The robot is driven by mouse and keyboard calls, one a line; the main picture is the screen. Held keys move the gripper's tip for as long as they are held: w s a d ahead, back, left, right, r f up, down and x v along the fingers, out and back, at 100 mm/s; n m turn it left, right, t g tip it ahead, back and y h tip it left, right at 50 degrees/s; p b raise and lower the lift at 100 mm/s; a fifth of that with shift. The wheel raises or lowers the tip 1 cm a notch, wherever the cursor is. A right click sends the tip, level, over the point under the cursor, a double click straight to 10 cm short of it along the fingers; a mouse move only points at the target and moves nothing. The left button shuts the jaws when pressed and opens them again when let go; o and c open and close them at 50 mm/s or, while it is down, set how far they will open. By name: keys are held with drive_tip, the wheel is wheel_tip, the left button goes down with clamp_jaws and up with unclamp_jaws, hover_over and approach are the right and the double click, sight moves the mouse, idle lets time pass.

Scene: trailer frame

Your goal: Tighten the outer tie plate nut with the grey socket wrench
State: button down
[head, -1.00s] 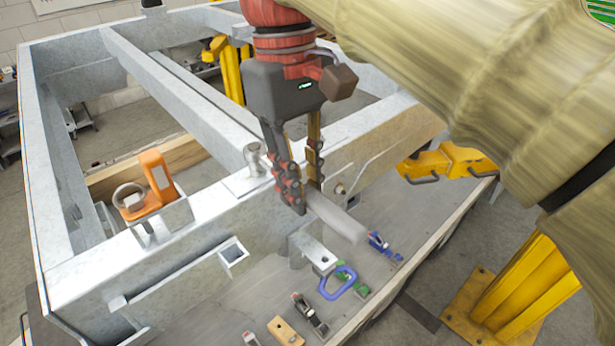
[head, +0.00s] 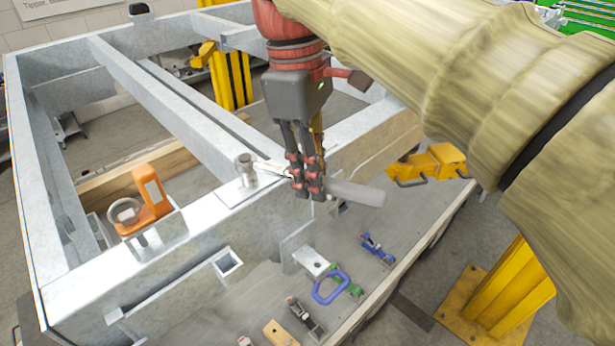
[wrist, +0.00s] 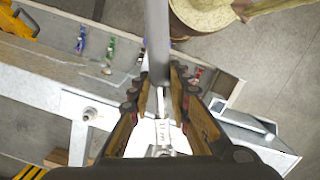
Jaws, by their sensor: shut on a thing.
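The grey socket wrench (head: 355,193) is held in my gripper (head: 308,192). Its thick grey handle sticks out to the right of the fingers. Its thin shaft runs left to an upright round head (head: 245,163) over the bright plate (head: 232,193) on the frame's corner. The outer nut is not visible; the head appears to cover it, but I cannot tell how fully it is seated. In the wrist view the wrench handle (wrist: 157,40) runs up between the closed fingers, and the shaft (wrist: 161,135) passes down toward the palm. The head is hidden there.
A yellow post (head: 510,290) stands at right.

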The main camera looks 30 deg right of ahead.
drive_tip(key=w+d+n+p, duration=0.1)
drive_tip(key=w+d+n, duration=0.3)
drive_tip(key=w+n, duration=0.2)
drive_tip(key=shift+w+n+t+h, duration=0.3)
drive_tip(key=shift+w+n+t, duration=0.1)
drive_tip(key=shift+n, duration=0.4)
drive_tip(key=shift+s, duration=0.1)
drive_tip(key=shift+s+a+m, duration=0.3)
drive_tip(key=shift+s+m, duration=0.6)
drive_tip(key=shift+s, duration=0.1)
